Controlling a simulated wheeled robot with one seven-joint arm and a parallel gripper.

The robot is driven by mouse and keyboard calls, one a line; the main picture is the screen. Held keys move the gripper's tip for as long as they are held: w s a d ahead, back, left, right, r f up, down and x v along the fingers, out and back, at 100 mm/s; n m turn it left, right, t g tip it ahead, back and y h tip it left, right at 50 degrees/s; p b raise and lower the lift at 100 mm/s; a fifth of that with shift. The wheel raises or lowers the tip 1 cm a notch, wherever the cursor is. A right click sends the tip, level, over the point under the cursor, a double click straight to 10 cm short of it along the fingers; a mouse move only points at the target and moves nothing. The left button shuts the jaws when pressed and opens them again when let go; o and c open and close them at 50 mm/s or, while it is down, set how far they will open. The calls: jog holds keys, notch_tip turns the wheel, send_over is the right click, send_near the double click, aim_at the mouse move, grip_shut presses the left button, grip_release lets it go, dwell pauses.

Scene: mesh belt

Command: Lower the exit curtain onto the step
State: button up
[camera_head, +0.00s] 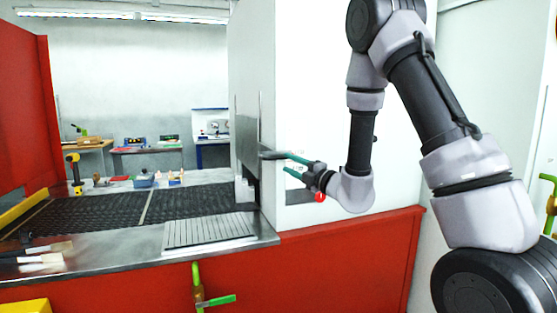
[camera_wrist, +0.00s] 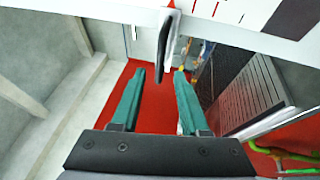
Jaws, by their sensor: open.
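The exit curtain (camera_head: 246,140) is a grey panel between upright rails at the white wall. It is raised, with a dark gap between its lower edge and the ribbed step (camera_head: 210,230). The step also shows in the wrist view (camera_wrist: 250,88). A dark handle (camera_head: 270,155) sticks out from the curtain toward my gripper (camera_head: 287,163). My gripper has teal fingers and is open. In the wrist view the handle (camera_wrist: 167,42) lies just ahead of and partly between the fingertips (camera_wrist: 160,70); I cannot tell whether they touch.
The dark mesh belt (camera_head: 100,211) runs left of the step, with small items beyond it. Brushes (camera_head: 45,255) lie at the front left. A green-handled clamp (camera_head: 199,290) hangs on the red front panel (camera_head: 345,262). The step's top is clear.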

aim_at(279, 158)
jog(key=x, duration=0.5)
jog(key=shift+w+a, duration=0.2)
jog(key=shift+w, duration=0.1)
grip_shut()
